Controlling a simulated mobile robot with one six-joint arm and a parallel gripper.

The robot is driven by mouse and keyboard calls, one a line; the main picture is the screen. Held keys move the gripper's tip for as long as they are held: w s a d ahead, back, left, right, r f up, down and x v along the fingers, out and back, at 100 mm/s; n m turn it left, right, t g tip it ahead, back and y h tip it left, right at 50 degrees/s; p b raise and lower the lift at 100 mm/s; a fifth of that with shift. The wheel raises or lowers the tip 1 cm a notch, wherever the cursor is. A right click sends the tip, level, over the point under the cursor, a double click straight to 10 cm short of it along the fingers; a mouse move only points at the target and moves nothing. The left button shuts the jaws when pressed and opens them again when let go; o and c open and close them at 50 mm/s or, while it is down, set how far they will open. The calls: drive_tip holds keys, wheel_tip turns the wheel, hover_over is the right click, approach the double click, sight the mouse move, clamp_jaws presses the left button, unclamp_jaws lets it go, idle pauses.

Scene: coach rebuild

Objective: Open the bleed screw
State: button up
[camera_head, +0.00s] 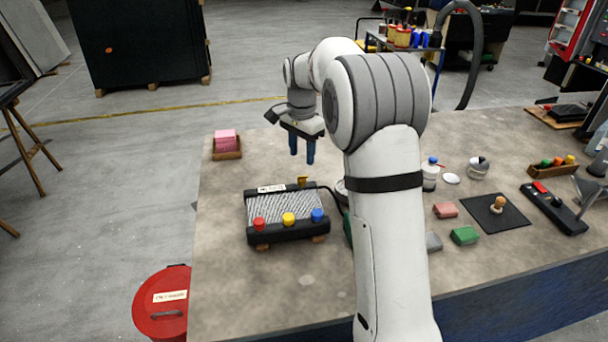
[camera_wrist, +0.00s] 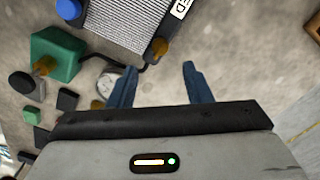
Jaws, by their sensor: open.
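A radiator (camera_head: 285,207) with a finned core and dark end tanks lies on the bench, with red, yellow and blue caps along its front. A small brass-yellow piece (camera_head: 303,181), which looks like the bleed screw, stands at its back right corner. It also shows in the wrist view (camera_wrist: 159,47), just beyond the fingertips and roughly between them. My gripper (camera_head: 302,156) points down above the bench behind the radiator. Its two blue fingers (camera_wrist: 158,73) are apart with nothing between them. The gripper does not touch the brass piece.
A dark hose runs from the radiator's right side. A green block with a brass fitting (camera_wrist: 62,52) is close by. A wooden box of pink pads (camera_head: 227,152) sits at the back left. A red lidded bin (camera_head: 160,310) stands beside the bench. The bench's front left is clear.

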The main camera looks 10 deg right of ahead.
sight(303, 179)
wheel_tip(303, 179, down, 8)
drive_tip(key=shift+r+p, duration=0.1)
drive_tip(key=shift+p, duration=0.3)
drive_tip(key=shift+c, duration=0.3)
